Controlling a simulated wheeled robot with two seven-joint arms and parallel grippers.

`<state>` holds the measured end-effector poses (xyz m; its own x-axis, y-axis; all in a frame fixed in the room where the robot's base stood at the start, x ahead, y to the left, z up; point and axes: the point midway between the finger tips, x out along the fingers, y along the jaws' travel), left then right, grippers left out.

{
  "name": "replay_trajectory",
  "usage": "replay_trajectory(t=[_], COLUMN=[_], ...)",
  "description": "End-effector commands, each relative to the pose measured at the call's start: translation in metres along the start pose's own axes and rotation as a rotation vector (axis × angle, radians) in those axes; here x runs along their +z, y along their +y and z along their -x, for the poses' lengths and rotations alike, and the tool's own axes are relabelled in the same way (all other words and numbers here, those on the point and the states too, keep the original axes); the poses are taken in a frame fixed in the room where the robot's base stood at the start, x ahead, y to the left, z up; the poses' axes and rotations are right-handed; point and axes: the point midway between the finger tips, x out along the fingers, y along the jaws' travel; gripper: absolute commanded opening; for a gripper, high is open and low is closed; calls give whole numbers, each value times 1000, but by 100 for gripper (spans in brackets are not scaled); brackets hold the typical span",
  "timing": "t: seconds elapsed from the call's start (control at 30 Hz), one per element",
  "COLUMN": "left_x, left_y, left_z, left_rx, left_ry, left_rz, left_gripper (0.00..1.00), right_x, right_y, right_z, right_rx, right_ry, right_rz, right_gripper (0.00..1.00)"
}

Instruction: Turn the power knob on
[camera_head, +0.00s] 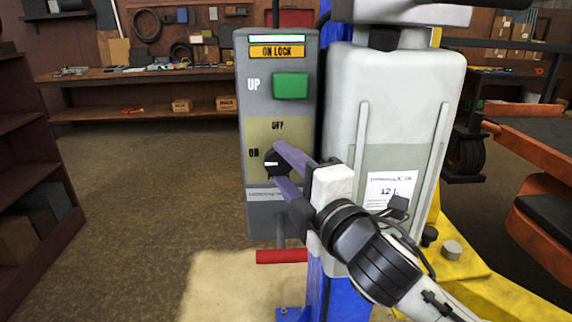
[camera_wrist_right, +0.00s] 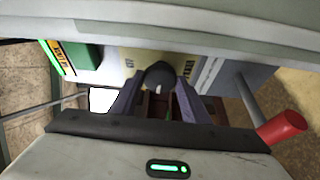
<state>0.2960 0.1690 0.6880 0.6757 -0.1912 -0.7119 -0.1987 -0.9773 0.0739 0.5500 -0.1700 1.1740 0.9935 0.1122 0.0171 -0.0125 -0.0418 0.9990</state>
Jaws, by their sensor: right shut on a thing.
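The black power knob (camera_head: 277,162) sits on a beige plate on the grey control box (camera_head: 262,215), with "OFF" printed above it and "ON" to its left. Its white mark appears to lie sideways, toward "ON". My right gripper (camera_head: 280,163) has its purple fingers shut on the knob, one above and one below it. In the right wrist view the round knob (camera_wrist_right: 160,75) sits between the two fingertips. My left gripper is in neither view.
A green UP button (camera_head: 290,86) and a lit strip are above the knob. A red handle (camera_head: 282,256) sticks out below the box. A white tank (camera_head: 395,90) stands close on the right. Open floor (camera_head: 150,190) lies to the left, with shelves beyond.

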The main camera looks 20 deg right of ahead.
Motion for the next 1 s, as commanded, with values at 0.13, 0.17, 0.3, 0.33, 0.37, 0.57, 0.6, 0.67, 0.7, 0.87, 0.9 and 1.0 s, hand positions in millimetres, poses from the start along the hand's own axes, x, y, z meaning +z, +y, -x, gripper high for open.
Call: replay_trajectory(t=[0.13,0.17,0.3,0.33,0.37,0.57,0.6,0.67,0.7,0.87,0.9,1.0], left_x=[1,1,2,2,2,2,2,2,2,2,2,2], left_y=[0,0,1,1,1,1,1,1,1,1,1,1], left_z=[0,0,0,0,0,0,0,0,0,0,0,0], left_rx=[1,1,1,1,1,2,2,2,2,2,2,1], left_ry=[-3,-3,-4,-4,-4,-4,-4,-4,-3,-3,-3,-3], left_rz=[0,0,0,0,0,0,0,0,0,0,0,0], left_gripper=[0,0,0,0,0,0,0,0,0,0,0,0], right_x=[-1,-1,0,0,0,0,0,0,0,0,0,0], right_y=[0,0,-1,-1,-1,-1,-1,-1,-1,0,0,0], right_z=[0,0,0,0,0,0,0,0,0,0,0,0], right_rx=[-16,-18,-25,-26,-26,-26,-26,-26,-26,-25,-25,-24], right_ry=[2,2,1,1,1,1,1,1,1,0,0,0], right_rz=[37,41,54,55,56,57,57,57,57,55,55,55], right_gripper=[20,20,20,20,20,20,20,20,47,60,60,60])
